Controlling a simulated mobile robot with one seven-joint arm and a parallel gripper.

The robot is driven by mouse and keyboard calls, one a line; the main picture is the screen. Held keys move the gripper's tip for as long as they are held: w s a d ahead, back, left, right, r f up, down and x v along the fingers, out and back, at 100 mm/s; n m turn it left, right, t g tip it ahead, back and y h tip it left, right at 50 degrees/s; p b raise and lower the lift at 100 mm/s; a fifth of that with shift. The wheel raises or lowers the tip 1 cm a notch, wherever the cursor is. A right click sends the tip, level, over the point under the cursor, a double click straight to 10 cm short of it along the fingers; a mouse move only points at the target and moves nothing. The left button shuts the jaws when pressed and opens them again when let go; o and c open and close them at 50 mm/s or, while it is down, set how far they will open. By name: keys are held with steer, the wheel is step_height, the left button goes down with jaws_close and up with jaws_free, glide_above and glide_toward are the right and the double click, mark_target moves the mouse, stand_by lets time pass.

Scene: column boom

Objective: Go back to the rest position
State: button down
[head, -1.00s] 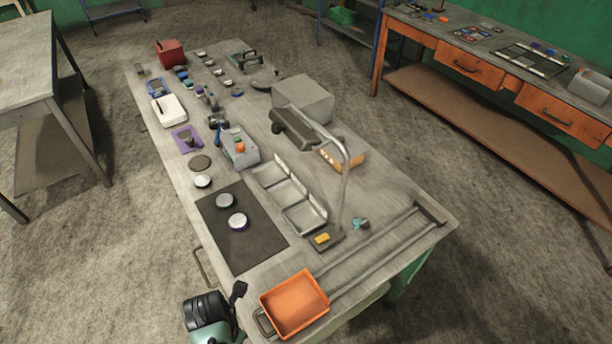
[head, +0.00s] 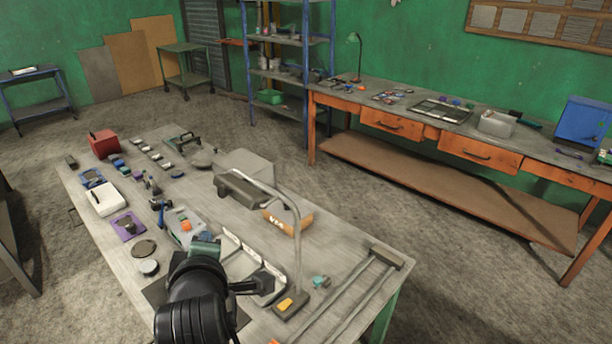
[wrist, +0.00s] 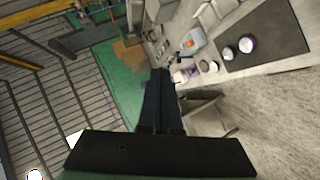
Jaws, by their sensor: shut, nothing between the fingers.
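My gripper (wrist: 160,76) is shut and empty in the wrist view, its two dark fingers side by side with nothing between them. It points out over the room, clear of any surface, with the workbench to the right in that view. In the head view my dark arm rises in front of the near part of the grey workbench (head: 130,265). My arm hides part of the dark mat and the near end of the bench; the fingers are hard to make out there.
A curved metal lamp-like stand (head: 297,235) rises close to the right of my arm. A white compartment tray (head: 232,240) and a grey box (head: 245,165) are on the bench. An orange-drawer bench (head: 395,122) stands behind. Open floor (head: 440,245) lies between the benches.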

steer(key=w+d+r+m+t+b, duration=0.15)
steer(key=d+r+m+t, duration=0.4)
steer(key=r, duration=0.65)
steer(key=s+d+r+m+t+h+b, duration=0.1)
steer(key=s+d+r+m+t, duration=0.3)
steer(key=r, duration=0.7)
steer(key=s+d+r+m+t+h+b, duration=0.2)
steer(key=s+d+r+m+t, duration=0.3)
steer(key=s+d+r+m, duration=0.3)
steer(key=s+r+h, duration=0.1)
steer(key=s+r, duration=0.3)
steer(key=s, duration=0.1)
steer(key=shift+d+r, duration=0.25)
steer(key=shift+d, duration=0.1)
steer(key=shift+t, duration=0.25)
